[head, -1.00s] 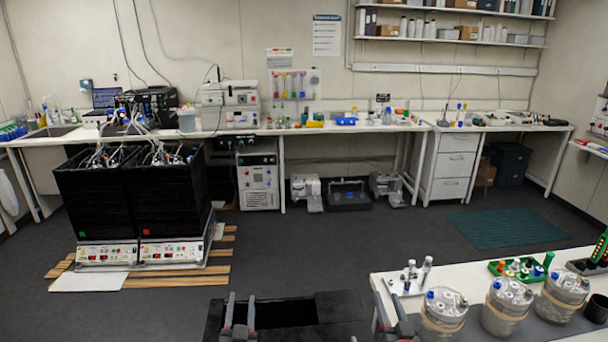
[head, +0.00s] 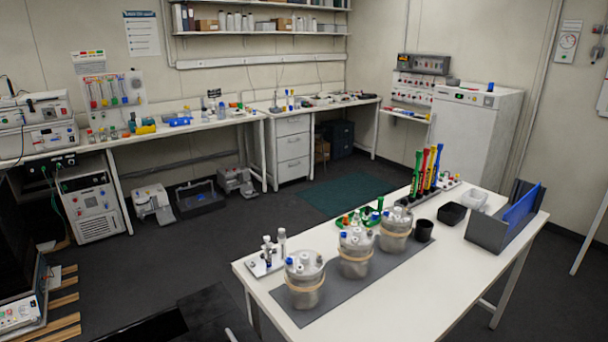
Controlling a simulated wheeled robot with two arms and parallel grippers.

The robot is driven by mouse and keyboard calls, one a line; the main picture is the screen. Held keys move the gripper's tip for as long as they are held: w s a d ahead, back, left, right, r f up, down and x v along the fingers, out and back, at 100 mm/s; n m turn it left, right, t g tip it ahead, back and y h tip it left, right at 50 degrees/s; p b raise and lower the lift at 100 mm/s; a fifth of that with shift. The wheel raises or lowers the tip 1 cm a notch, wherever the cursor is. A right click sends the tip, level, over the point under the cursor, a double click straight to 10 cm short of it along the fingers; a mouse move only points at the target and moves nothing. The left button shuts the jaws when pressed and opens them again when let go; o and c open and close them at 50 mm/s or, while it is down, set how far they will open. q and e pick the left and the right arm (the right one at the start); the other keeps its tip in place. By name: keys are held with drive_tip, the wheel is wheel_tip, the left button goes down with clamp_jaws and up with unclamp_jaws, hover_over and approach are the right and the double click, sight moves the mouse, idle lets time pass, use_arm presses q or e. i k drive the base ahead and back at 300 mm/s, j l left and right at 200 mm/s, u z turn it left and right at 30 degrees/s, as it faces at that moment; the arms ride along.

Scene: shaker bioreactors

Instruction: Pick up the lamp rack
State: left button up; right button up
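Only a small grey tip, probably of my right gripper (head: 231,335), shows at the bottom edge, well away from the rack. Whether it is open or shut cannot be seen. My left gripper is out of view.
Several silver lidded vessels (head: 304,282) stand on a grey mat in front of the rack. A black cup (head: 424,230), a black bin (head: 452,214), a green tray (head: 347,221) and a grey-blue open box (head: 490,231) are nearby. The table's near right part is clear.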

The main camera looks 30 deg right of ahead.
sight(419, 196)
drive_tip(key=z, duration=1.7)
drive_tip(key=l+u, duration=0.1)
drive_tip(key=u, duration=0.9)
drive_tip(key=i+l+u, duration=0.1)
drive_tip(key=l+u, duration=0.3)
drive_tip(key=l, duration=0.25)
drive_tip(key=l+u, duration=0.45)
drive_tip(key=l, duration=0.15)
drive_tip(key=k+l+u, duration=0.15)
drive_tip(key=l+u, duration=0.25)
drive_tip(key=l, duration=0.25)
